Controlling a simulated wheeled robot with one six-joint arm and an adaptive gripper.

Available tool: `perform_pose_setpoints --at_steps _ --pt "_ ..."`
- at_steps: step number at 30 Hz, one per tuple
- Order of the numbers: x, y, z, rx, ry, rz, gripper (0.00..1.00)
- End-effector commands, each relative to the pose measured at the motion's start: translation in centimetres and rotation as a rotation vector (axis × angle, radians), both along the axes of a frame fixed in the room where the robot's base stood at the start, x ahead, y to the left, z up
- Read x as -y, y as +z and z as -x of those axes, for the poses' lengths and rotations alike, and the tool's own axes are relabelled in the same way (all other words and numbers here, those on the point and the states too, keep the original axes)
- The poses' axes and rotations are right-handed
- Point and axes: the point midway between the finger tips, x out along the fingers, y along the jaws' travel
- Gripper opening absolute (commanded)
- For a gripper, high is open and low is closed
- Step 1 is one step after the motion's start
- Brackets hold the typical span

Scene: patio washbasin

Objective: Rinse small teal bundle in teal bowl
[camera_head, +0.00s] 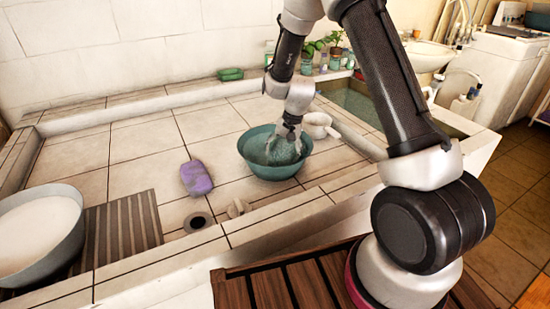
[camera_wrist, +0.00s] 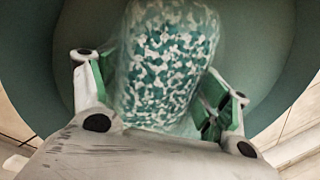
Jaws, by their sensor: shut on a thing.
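The teal bowl (camera_head: 258,167) stands on the tiled counter near the middle of the head view. The small teal bundle (camera_wrist: 165,65), speckled teal and white, lies between the fingers of my gripper (camera_wrist: 160,100) in the wrist view. My gripper (camera_head: 287,140) points down into the bowl in the head view and is shut on the bundle. The fingers and the bowl's wall largely hide the bundle in the head view, and I cannot tell whether it touches the bowl's bottom.
A purple packet (camera_head: 196,178) lies left of the bowl, near a drain hole (camera_head: 198,222). A large grey basin (camera_head: 72,238) with pale contents stands at the lower left beside a slatted mat (camera_head: 125,232). A green item (camera_head: 230,74) and bottles line the back. A water-filled sink (camera_head: 360,103) lies right.

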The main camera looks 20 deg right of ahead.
Motion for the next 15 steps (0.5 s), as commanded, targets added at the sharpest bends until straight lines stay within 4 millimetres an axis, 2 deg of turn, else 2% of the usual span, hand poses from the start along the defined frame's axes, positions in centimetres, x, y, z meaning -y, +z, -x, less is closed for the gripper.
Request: perform_pose_setpoints --at_steps 5,15 --pt "0.0 0.0 0.0 0.002 0.002 0.0 0.55" --pt "-3.0 0.0 -1.7 0.002 0.002 0.0 0.55"
